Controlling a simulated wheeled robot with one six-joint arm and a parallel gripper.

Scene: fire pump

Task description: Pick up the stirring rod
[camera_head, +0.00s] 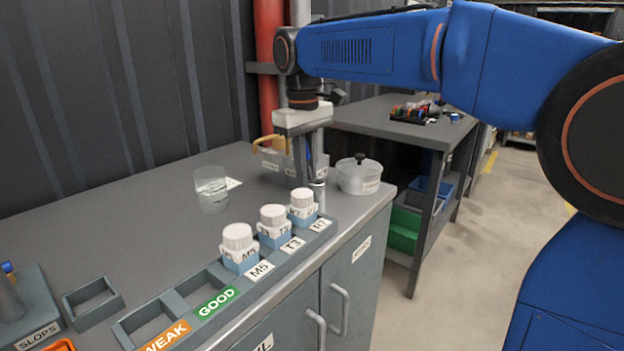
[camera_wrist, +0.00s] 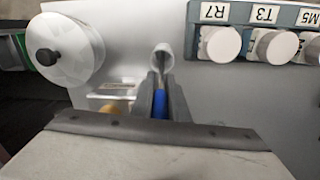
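The stirring rod appears as a slim upright piece with a blue part (camera_wrist: 160,104) between my gripper's fingers; the blue also shows in the head view (camera_head: 308,156). Its lower end seems to go into a small clear-and-metal cup (camera_wrist: 162,56) just beyond the fingertips, also visible in the head view (camera_head: 318,192). My gripper (camera_head: 309,172) points down over the back right of the bench, with one finger on each side of the rod. In the wrist view my gripper (camera_wrist: 161,82) has its fingers very close to the rod; whether they touch it is unclear.
A lidded clear pot (camera_head: 359,176) stands just right of my gripper. Several white-capped bottles (camera_head: 273,222) sit in a labelled rack (camera_head: 262,268) in front. A glass beaker (camera_head: 211,190) is to the left.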

